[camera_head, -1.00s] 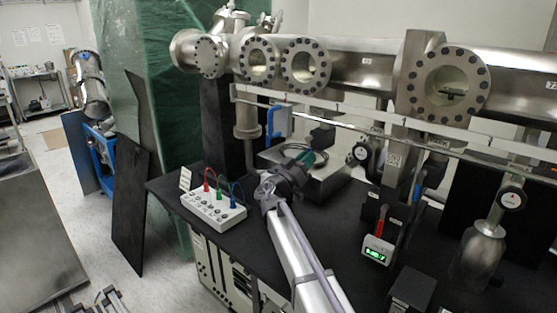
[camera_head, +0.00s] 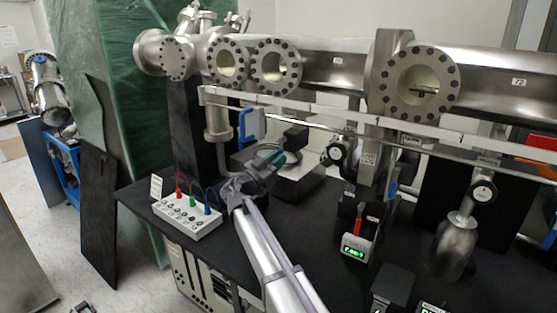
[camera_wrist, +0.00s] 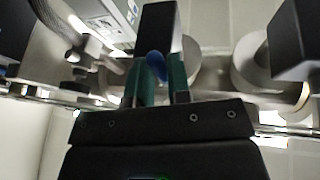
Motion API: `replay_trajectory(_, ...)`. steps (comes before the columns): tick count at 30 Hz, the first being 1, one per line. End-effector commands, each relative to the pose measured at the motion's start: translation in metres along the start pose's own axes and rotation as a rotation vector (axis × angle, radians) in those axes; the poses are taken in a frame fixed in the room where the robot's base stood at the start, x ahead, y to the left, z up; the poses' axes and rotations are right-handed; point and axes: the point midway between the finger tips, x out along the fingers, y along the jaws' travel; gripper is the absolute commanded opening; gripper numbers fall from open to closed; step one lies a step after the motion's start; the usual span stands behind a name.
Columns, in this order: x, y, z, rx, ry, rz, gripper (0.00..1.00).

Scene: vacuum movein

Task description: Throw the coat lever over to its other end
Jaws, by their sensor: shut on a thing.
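My gripper (camera_head: 279,160) has green finger pads and sits at the back of the black bench, beside a small black box (camera_head: 297,137). In the wrist view, the gripper (camera_wrist: 160,80) is shut on a blue lever end (camera_wrist: 156,66) between the two pads. A dark block (camera_wrist: 160,25) lies just beyond it. I take this blue piece to be the coat lever; no label on it can be read. In the head view the lever is hidden by the gripper and cannot be made out.
A white socket box (camera_head: 188,216) with red, green and blue cables stands left of my arm. A silver box (camera_head: 300,182) is behind the gripper. A metal rail (camera_head: 330,112) and flanged chambers (camera_head: 420,85) run above. A red lever (camera_head: 357,226) and a green display (camera_head: 353,251) stand right.

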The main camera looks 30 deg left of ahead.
Motion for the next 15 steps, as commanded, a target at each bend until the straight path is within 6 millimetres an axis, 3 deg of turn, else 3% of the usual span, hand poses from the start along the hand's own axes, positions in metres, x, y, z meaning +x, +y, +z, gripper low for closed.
replay_trajectory(1, -0.0002, -0.0050, -0.0011, 0.002, 0.002, -0.010, 0.00)
replay_trajectory(2, -0.0002, -0.0051, -0.0012, 0.002, 0.002, -0.010, 0.19)
replay_trajectory(9, -0.0005, -0.0038, -0.0009, 0.001, 0.001, -0.008, 0.41)
replay_trajectory(15, -0.0006, -0.0024, -0.0004, 0.000, 0.001, -0.005, 0.41)
